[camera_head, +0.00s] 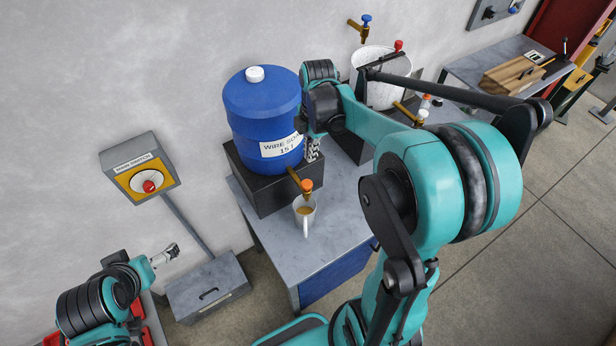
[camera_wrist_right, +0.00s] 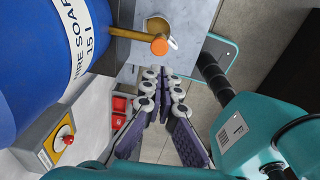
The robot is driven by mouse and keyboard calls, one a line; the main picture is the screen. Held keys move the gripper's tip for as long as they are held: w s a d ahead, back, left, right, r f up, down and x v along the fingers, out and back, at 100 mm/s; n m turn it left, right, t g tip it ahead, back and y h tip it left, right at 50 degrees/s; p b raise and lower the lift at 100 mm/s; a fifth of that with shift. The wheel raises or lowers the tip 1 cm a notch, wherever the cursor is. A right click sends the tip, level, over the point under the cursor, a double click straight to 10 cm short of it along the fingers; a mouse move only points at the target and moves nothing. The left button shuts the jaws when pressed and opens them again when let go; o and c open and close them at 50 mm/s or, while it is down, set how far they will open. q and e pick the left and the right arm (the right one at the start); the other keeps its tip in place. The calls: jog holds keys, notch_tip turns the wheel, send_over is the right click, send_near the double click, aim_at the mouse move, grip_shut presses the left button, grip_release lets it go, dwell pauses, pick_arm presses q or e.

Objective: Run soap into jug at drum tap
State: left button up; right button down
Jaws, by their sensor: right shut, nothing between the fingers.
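The blue drum (camera_head: 262,100) with a white cap and a "WIRE SOAP 15 l" label stands on a dark block. Its brass tap with an orange handle (camera_head: 307,186) sticks out at the front, and shows in the wrist view (camera_wrist_right: 158,46). The white jug (camera_head: 304,228) stands upright under the tap, with amber liquid in it. Whether soap is running is hidden. My right gripper (camera_head: 314,152) is shut and empty beside the drum, above and apart from the tap. Its closed fingers (camera_wrist_right: 165,82) show in the wrist view. My left gripper (camera_head: 172,252) is far away at lower left; its jaws are too small to judge.
The grey bench (camera_head: 330,240) has bare surface around the jug. A white bucket (camera_head: 380,85) stands behind my right arm, near other taps. A switch box with a red button (camera_head: 147,182) is at left, above a grey floor box (camera_head: 208,290).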

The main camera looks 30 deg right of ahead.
aim_at(308, 184)
jog(key=f, duration=1.1)
jog(key=shift+w+a+f, duration=0.15)
jog(key=shift+a+f, duration=0.15)
jog(key=shift+f, duration=0.1)
notch_tip(308, 184, down, 2)
jog(key=shift+f+b, duration=0.1)
jog(key=shift+b, duration=1)
jog(key=shift+r, duration=0.25)
